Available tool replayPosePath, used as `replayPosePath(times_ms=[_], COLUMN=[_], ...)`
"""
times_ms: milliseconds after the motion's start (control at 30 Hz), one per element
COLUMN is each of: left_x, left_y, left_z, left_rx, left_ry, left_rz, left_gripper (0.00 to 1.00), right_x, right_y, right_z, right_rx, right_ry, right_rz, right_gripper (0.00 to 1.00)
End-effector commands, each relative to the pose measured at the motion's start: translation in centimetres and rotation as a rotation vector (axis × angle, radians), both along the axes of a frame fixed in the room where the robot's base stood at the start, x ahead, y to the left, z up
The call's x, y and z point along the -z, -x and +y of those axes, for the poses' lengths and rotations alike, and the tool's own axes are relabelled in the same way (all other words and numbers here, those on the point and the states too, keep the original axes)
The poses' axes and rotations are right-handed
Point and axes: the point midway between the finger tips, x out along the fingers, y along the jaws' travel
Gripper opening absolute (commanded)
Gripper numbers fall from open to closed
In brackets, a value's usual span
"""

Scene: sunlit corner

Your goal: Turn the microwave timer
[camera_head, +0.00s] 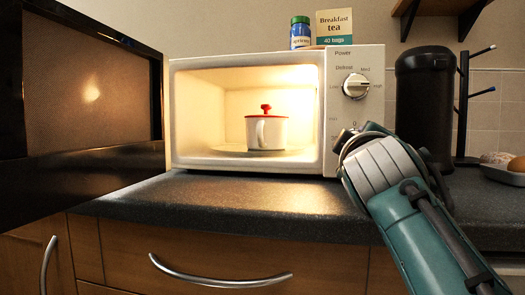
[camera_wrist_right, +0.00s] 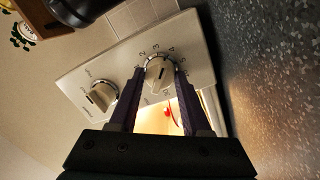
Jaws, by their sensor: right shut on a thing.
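The white microwave (camera_head: 245,60) stands on the counter with its door (camera_head: 85,110) swung open to the left. In the head view my right gripper (camera_head: 350,138) hides most of the timer. The power knob (camera_head: 356,86) is above it. My left gripper is not in view.
A jar (camera_head: 300,33) and a tea box (camera_head: 334,27) stand on the microwave. A dark canister (camera_head: 425,95), a mug stand (camera_head: 463,105) and a tray (camera_head: 505,174) of baked goods are to the right. The counter (camera_head: 250,200) in front is clear.

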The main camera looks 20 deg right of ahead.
Motion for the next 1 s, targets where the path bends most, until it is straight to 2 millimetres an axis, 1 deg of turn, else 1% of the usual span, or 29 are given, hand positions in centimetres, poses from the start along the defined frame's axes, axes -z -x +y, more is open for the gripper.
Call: replayPosePath(times_ms=[33,300,867,900,1000], left_x=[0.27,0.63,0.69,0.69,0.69], left_y=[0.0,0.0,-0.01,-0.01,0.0], left_z=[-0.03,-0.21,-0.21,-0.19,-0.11], left_rx=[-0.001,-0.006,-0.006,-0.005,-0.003], left_ry=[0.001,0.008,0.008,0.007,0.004], left_rz=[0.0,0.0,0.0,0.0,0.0], left_gripper=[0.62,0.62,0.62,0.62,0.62], right_x=[0.1,0.0,-0.04,-0.04,-0.04], right_y=[0.01,-0.02,-0.01,-0.01,-0.01], right_z=[-0.01,0.03,0.0,0.0,0.0], right_rx=[0.0,0.0,0.001,0.001,0.001], right_ry=[-0.023,-0.109,-0.13,-0.13,-0.13], right_rz=[-0.014,-0.067,-0.079,-0.079,-0.079], right_gripper=[0.0,0.0,0.0,0.51,0.62])
